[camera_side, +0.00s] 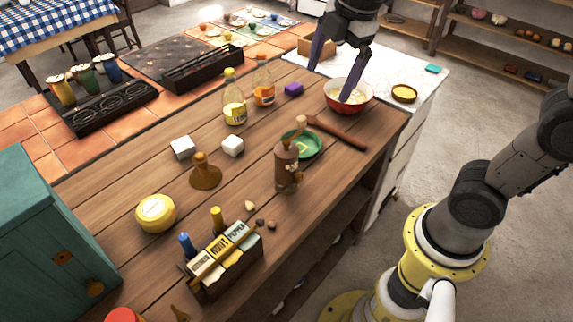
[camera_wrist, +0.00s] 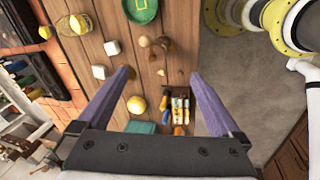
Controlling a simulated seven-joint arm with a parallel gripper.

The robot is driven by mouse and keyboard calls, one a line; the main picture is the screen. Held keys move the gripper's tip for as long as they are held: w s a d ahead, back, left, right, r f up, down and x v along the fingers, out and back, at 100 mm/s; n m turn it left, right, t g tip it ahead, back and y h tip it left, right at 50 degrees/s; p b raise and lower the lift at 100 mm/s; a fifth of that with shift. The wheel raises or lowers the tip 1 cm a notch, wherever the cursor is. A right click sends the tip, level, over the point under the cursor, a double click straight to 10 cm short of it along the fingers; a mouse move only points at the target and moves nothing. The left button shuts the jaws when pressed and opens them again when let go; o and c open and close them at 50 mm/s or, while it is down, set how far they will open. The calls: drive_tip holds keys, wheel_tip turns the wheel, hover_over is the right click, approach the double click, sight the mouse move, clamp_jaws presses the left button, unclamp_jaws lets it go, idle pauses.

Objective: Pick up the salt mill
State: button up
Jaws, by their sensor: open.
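The likely salt mill (camera_side: 286,172) is a brown, upright, turned-wood body with a rounded top on the wooden table, just in front of a green plate (camera_side: 306,146). In the wrist view a brown shape (camera_wrist: 158,44) near the green plate (camera_wrist: 142,10) appears to be the same mill, seen from above. My gripper (camera_side: 336,78) is open and empty, high up at the far end of the table, with one finger overlapping the red bowl in the side view. In the wrist view my gripper's (camera_wrist: 160,75) purple fingers are wide apart, with nothing between them.
A wooden rolling pin (camera_side: 338,133) lies behind the mill. Two bottles (camera_side: 234,102), white cubes (camera_side: 183,147), a brown wooden stand-like piece (camera_side: 205,172), a yellow round (camera_side: 156,213) and a packet box (camera_side: 225,262) stand around. A red bowl (camera_side: 335,107) is at the far right.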

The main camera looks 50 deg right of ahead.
drive_tip(key=n+g, duration=0.2)
hover_over(286, 149)
drive_tip(key=d, duration=0.2)
wheel_tip(286, 149, down, 6)
drive_tip(key=shift+g, duration=0.4)
drive_tip(key=f, duration=0.6)
drive_tip(key=a+f, duration=0.1)
drive_tip(key=f, duration=0.3)
drive_tip(key=shift+w, duration=0.15)
drive_tip(key=shift+a+f, duration=0.15)
drive_tip(key=shift+f, duration=1.4)
drive_tip(key=shift+a+f, duration=0.1)
drive_tip(key=shift+f, duration=1.45)
drive_tip(key=shift+r, duration=0.1)
clamp_jaws()
